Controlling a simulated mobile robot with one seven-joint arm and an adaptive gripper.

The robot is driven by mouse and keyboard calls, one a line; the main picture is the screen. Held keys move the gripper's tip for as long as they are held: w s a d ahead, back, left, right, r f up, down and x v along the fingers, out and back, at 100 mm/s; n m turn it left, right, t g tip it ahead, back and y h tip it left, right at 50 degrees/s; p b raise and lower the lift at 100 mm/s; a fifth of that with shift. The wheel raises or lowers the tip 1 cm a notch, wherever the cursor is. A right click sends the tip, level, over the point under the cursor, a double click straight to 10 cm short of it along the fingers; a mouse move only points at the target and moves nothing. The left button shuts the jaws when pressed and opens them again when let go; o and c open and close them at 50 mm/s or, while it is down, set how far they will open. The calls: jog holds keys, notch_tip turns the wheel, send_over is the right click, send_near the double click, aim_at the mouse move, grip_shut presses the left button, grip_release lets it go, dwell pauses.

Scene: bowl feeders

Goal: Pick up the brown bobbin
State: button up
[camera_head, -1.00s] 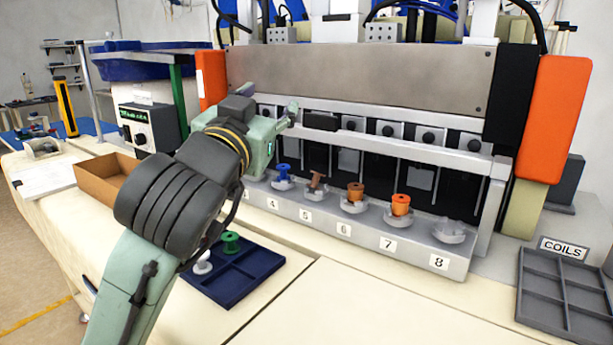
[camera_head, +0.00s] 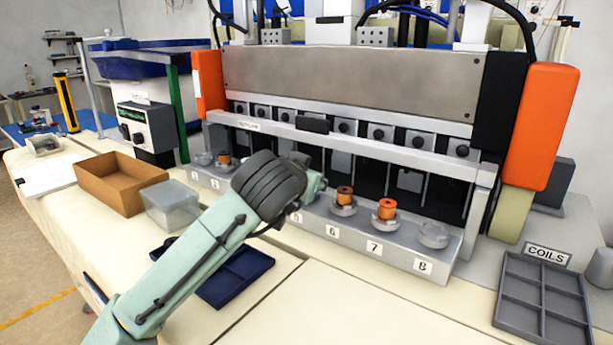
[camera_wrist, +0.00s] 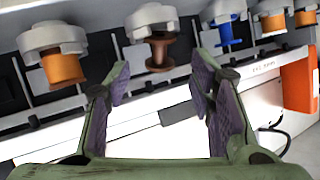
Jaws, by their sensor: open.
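The brown bobbin (camera_wrist: 160,50) sits in its pale grey holder (camera_wrist: 151,19) in the wrist view, where the picture looks upside down. In the head view my arm hides it. My gripper (camera_wrist: 160,70) is open, with its two fingers spread to either side of the bobbin's picture position. The bobbin appears beyond the fingertips, and nothing is between the fingers. In the head view the gripper is mostly hidden behind my wrist.
Orange bobbins stand in holders 6 (camera_head: 345,193) and 7 (camera_head: 386,208); holder 8 (camera_head: 433,236) is empty. The blue bobbin (camera_wrist: 229,32) is the brown one's other neighbour. A blue tray (camera_head: 235,280), a clear box (camera_head: 172,207) and a cardboard box (camera_head: 110,184) lie left.

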jog(key=shift+x, duration=0.8)
jog(key=shift+s, duration=0.1)
jog(key=shift+c, duration=0.4)
jog(key=c, duration=1)
jog(key=shift+r, duration=0.15)
